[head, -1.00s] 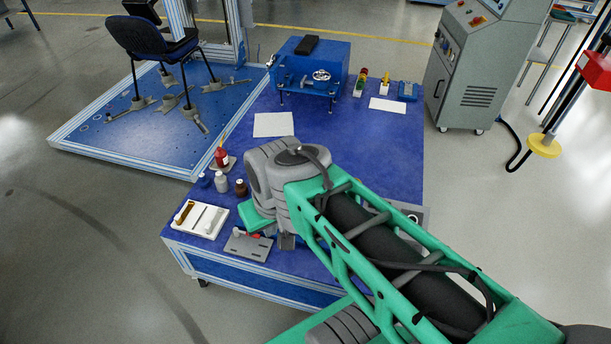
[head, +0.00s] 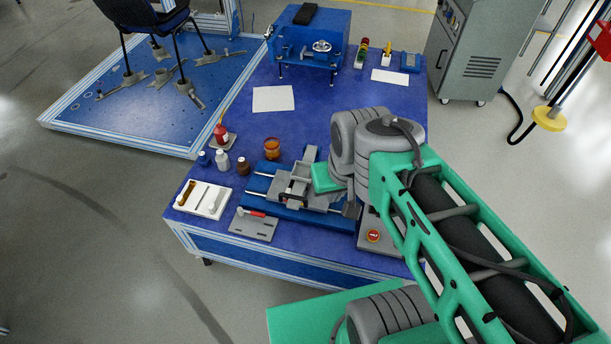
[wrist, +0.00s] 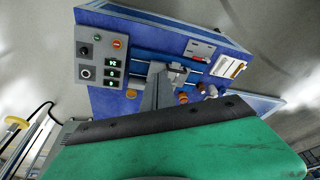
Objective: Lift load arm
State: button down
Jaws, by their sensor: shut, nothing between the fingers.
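A blue fixture (head: 260,186) with metal rails and a grey carriage (head: 297,182) sits on the near part of the blue table (head: 310,115). I cannot tell whether any part of it is the load arm. In the wrist view my gripper's grey fingers (wrist: 156,78) look shut and empty, in front of the fixture; contact cannot be told. A chair (head: 150,15) stands on the blue test platform (head: 120,110), cut off by the top edge. My arm hides part of the fixture's right side.
A control panel (wrist: 103,57) with buttons and green displays lies beside the fixture. Small bottles (head: 222,160), an amber jar (head: 272,149) and a white tray (head: 204,200) stand to the left. A blue machine (head: 310,45) is at the back. The table's middle is mostly clear.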

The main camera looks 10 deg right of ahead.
aim_at(300, 173)
jog(key=u, duration=1.9)
jog(key=k, duration=1.4)
jog(key=z, duration=1.35)
jog(key=i, duration=0.5)
jog(key=u, duration=0.05)
